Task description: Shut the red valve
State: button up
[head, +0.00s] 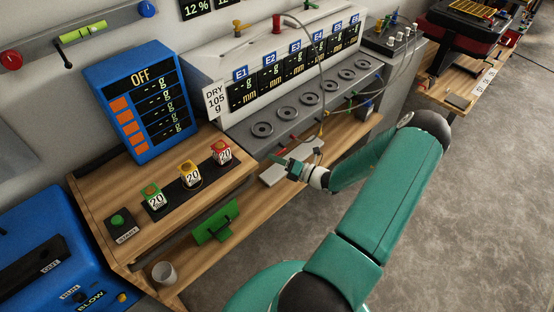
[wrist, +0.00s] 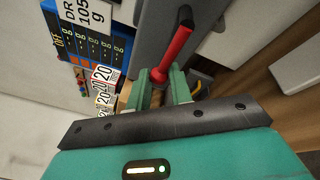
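The red valve is a lever with a red handle (wrist: 176,52) and a black pivot end, on the grey front of the bench unit in the wrist view. Its free end points down between the two green fingers of my gripper (wrist: 158,88). The fingers stand apart, with a gap beside the handle; firm contact is not clear. In the head view, my gripper (head: 283,162) is at the front of the E1 to E6 unit (head: 300,100). A small red lever (head: 293,139) shows just above it there, partly hidden.
A blue OFF display (head: 142,100) stands left of the unit. Three cups marked 20 (head: 191,174) sit on the wooden bench, with a green START button (head: 117,221). A grey cup (head: 164,273) and a green bracket (head: 215,222) are on the lower shelf. Open floor lies right.

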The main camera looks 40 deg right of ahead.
grip_shut()
jog(key=f+n, duration=0.1)
jog(key=n, duration=0.1)
jog(key=n+g, duration=0.1)
jog(key=n, duration=0.1)
jog(key=shift+d+f+h, duration=0.15)
jog(key=shift+f+h, duration=0.15)
jog(key=shift+f, duration=0.1)
jog(key=d+f+n+g+h, duration=0.1)
jog(key=d+f+n+h, duration=0.2)
jog(key=n, duration=0.7)
jog(key=shift+w+d+f+n+h, duration=0.15)
jog(key=shift+d+f+n+h, duration=0.25)
jog(key=shift+d+h, duration=0.55)
jog(key=shift+d+y, duration=0.25)
jog(key=shift+d, duration=0.05)
jog(key=o, duration=0.9)
grip_release()
jog(key=shift+c, duration=0.2)
jog(key=shift+g, duration=0.3)
